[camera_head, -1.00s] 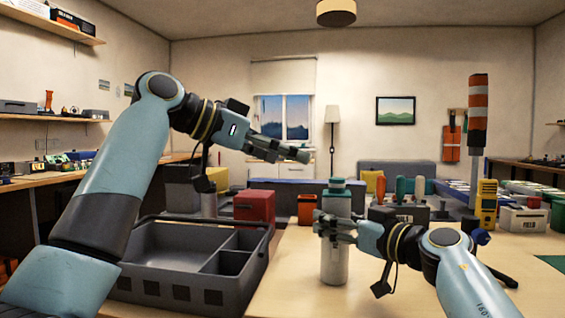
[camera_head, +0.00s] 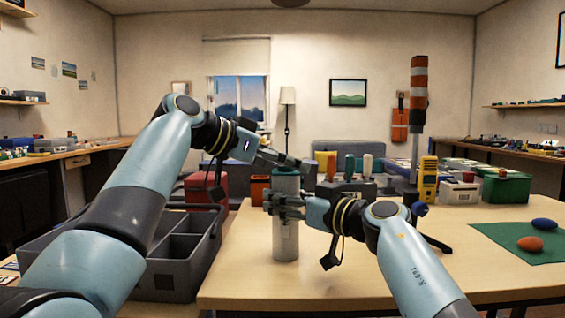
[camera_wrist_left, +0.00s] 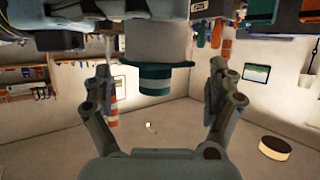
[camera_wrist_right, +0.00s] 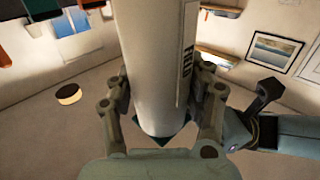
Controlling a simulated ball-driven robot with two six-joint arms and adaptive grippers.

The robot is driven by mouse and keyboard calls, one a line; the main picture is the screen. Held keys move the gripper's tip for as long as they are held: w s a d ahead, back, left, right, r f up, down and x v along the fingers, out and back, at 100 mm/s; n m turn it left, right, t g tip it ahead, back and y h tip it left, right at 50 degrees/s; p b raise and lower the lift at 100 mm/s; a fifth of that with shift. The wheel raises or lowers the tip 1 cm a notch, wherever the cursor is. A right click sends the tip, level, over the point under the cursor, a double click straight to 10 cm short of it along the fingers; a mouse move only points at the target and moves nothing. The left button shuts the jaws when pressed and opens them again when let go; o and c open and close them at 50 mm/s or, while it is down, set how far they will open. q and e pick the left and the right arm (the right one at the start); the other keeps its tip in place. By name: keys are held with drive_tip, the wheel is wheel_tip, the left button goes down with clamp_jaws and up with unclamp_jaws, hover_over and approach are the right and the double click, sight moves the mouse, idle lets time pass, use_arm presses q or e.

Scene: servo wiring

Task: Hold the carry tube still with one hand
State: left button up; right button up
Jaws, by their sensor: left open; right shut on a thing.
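The carry tube (camera_head: 286,238) is a pale grey upright cylinder with a teal upper end, near the table's left edge in the head view. My right gripper (camera_head: 272,204) is shut around its upper body. The right wrist view shows the tube (camera_wrist_right: 156,65) between the two fingers. My left gripper (camera_head: 295,163) is open beside the top of the tube in the head view. In the left wrist view the tube's teal cap (camera_wrist_left: 155,80) lies between the spread fingers, with gaps on both sides. The fingers partly hide the cap in the head view.
A grey compartment bin (camera_head: 172,282) stands left of the table. Behind the tube are a tool rack (camera_head: 345,188), a yellow meter (camera_head: 428,180) and an orange-striped post (camera_head: 418,90). A green mat (camera_head: 505,246) lies at the right. The front tabletop (camera_head: 330,290) is clear.

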use_arm(q)
drive_tip(key=c, duration=1.2)
drive_tip(key=shift+d, duration=0.1)
drive_tip(key=shift+c, duration=1.3)
drive_tip(key=o, duration=0.5)
drive_tip(key=shift+c, duration=0.2)
drive_tip(key=shift+s+d, duration=0.1)
clamp_jaws()
